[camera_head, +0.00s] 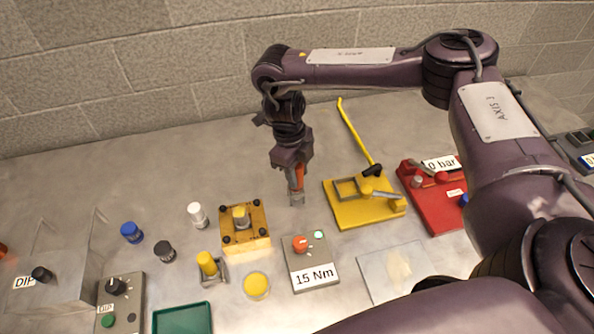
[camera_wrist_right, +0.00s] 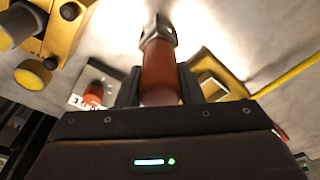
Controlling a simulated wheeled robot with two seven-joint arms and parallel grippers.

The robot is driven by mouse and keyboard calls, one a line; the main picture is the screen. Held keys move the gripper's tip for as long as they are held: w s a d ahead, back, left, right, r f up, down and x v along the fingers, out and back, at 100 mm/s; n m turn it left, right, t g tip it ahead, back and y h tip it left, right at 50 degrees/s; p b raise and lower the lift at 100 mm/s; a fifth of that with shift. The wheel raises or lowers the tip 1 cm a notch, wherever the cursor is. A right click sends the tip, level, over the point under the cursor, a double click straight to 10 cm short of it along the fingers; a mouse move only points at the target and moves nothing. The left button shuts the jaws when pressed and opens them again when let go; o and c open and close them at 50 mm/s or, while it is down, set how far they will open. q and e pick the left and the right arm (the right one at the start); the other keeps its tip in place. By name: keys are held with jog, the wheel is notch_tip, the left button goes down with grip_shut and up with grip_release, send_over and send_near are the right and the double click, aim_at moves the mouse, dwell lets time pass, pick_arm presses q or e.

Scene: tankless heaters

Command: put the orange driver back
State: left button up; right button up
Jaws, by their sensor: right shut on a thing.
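The orange driver (camera_head: 299,175) is held by my right gripper (camera_head: 297,182), its shank end pointing down over the bench. In the right wrist view the driver (camera_wrist_right: 160,66) stands between the two dark fingers of the right gripper (camera_wrist_right: 160,88), with a grey metal end beyond its orange body. The driver is behind the "15 Nm" box (camera_head: 315,277) and left of the yellow fixture. I cannot tell whether its tip touches the bench. My left gripper is not in view.
The grey box has an orange knob (camera_head: 300,243) and a lit green button. A yellow block (camera_head: 246,243) stands left, a yellow fixture (camera_head: 362,212) with a long lever right, and a red fixture (camera_head: 436,197) farther right. The bench behind the driver is clear.

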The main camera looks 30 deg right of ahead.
jog(key=shift+f, duration=0.1)
jog(key=o, duration=1)
jog(key=shift+c, duration=0.2)
jog(key=r, duration=0.4)
jog(key=w+r, duration=0.1)
jog(key=r, duration=0.3)
jog(key=a+r, duration=0.1)
jog(key=r, duration=0.3)
jog(key=shift+w+r, duration=0.1)
jog(key=shift+w, duration=0.15)
